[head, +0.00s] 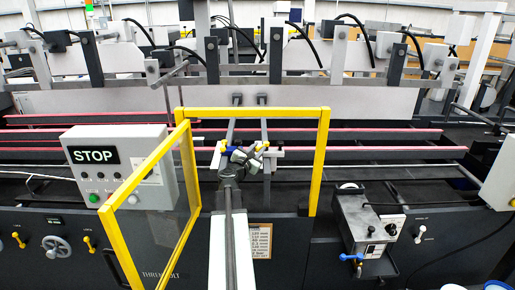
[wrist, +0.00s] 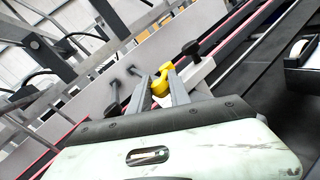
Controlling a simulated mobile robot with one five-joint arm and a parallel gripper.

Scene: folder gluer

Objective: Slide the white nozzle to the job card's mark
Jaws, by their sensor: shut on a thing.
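My gripper (wrist: 160,88) is shut on a yellow knob (wrist: 161,80), seen between its fingertips in the wrist view. A white block (wrist: 202,74), which looks like the white nozzle, sits right beside the knob. In the head view my gripper (head: 253,153) reaches through the yellow frame to the rail area.
A yellow guard frame (head: 322,150) surrounds the opening, with its clear door (head: 150,210) swung open on the left. A grey STOP box (head: 120,165) stands at left. A glue unit (head: 365,225) stands at right. A black knob (wrist: 207,51) is close to the gripper.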

